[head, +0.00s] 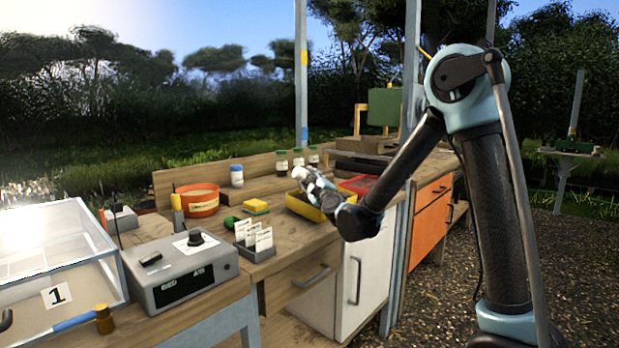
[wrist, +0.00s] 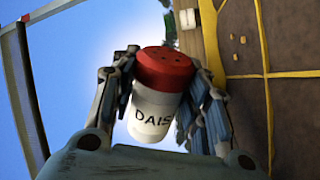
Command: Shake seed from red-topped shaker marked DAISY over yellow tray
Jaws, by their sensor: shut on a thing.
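The shaker (wrist: 160,100) has a red top with small holes and a white body on which the letters DAIS can be read. My gripper (wrist: 163,95) is shut on it, with one finger on each side of the body. In the wrist view the red top points away from my wrist. In the head view my gripper (head: 312,182) is over or beside the yellow tray (head: 303,208), which holds dark soil. The shaker is hard to make out there. The soil and yellow edges of the tray (wrist: 262,75) also seem to fill the right of the wrist view.
A red tray (head: 360,186) stands right of the yellow one. An orange pot (head: 197,200), a yellow sponge (head: 256,206), a label holder (head: 254,240) and a grey control box (head: 185,268) stand to the left. Several bottles (head: 298,157) stand on the back shelf.

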